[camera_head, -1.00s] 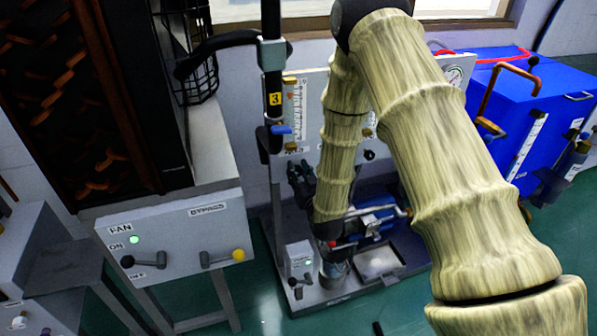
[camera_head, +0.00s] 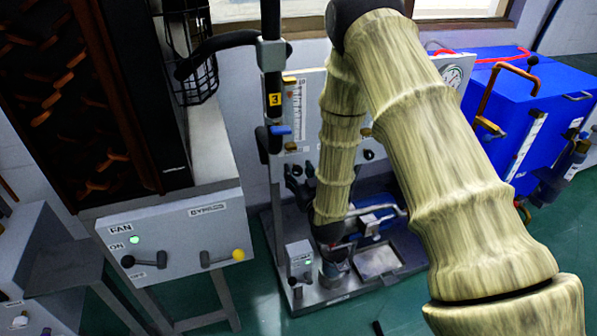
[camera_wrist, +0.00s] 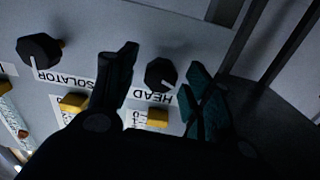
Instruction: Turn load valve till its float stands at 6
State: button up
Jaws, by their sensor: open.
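My gripper (camera_wrist: 161,57) is open in the wrist view, with its two dark fingers spread. A dark round knob (camera_wrist: 160,74) with a white pointer line shows between the fingers, over an upside-down label reading HEAD. I cannot tell whether the fingers touch it. A second dark knob (camera_wrist: 38,50) is at the left, by a label reading ISOLATOR. No label reading LOAD is legible. In the head view a scaled tube (camera_head: 295,108) stands on the upright panel. Its float and numbers are too small to read. My arm hides the middle of that panel.
Yellow fittings (camera_wrist: 74,102) sit below the knobs in the wrist view. In the head view, a FAN and BYPASS box (camera_head: 180,240) stands left, a black post (camera_head: 272,90) left of the panel, and a blue cabinet (camera_head: 560,95) right. Green floor shows between the stands.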

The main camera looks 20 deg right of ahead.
jog(key=s, duration=1.1)
jog(key=shift+d, duration=0.2)
jog(key=s+f+g, duration=0.5)
jog(key=s+f, duration=0.3)
jog(key=f, duration=0.3)
jog(key=s+f+g, duration=0.5)
jog(key=s+f, duration=0.3)
jog(key=f, duration=0.3)
jog(key=s+f+g, duration=0.4)
jog(key=s, duration=0.6)
jog(key=s+f+g, duration=0.3)
jog(key=s+g, duration=0.1)
jog(key=s, duration=0.7)
notch_tip(320, 180, up, 19)
jog(key=p, duration=1.9)
jog(key=shift+a+r+h+p, duration=0.2)
jog(key=shift+h+p, duration=0.1)
jog(key=shift+p, duration=0.1)
